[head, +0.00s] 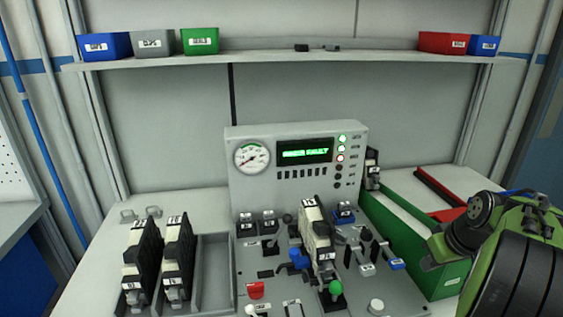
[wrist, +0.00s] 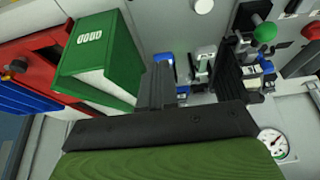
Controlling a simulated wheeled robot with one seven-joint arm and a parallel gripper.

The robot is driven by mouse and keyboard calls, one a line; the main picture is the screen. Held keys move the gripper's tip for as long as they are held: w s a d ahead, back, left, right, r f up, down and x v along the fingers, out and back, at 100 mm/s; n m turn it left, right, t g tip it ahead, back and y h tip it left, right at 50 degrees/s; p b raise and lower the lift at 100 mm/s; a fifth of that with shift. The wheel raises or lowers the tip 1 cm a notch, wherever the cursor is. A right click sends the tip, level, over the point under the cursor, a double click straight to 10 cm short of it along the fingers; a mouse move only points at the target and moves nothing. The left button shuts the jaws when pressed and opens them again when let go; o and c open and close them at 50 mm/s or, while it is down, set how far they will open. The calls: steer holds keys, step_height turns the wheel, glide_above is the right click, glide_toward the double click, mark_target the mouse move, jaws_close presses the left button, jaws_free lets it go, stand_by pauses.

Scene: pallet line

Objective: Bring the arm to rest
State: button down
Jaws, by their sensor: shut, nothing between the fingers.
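My arm (head: 500,250), green with dark joints, is at the right edge of the head view, over the right side of the bench near the green bin. My fingertips cannot be made out in that view. In the wrist view my gripper (wrist: 193,68) shows as dark fingers above a green link. It is shut with nothing held. The control panel and the green bin (wrist: 98,60) lie beyond it, and no contact with them is visible.
The bench has a control panel (head: 305,155) with gauge and lit display, a black-and-beige module (head: 317,240) on its deck, and two similar modules (head: 150,260) in a rack at left. A long green bin (head: 410,240) and a red bin (head: 440,190) stand right. A shelf (head: 290,57) holds small bins.

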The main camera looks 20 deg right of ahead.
steer(key=w+a+r+p, duration=0.1)
steer(key=a+r, duration=0.2)
steer(key=a, duration=0.3)
steer(key=a+r+p, duration=0.2)
steer(key=a+r, duration=0.2)
steer(key=a, duration=0.3)
steer(key=s+a+r+n+t+p, duration=0.1)
steer(key=s+a+p, duration=0.3)
steer(key=s+a, duration=0.9)
steer(key=a+r, duration=0.1)
steer(key=a, duration=0.2)
steer(key=shift+s+a+r, duration=0.15)
steer(key=shift+a, duration=0.1)
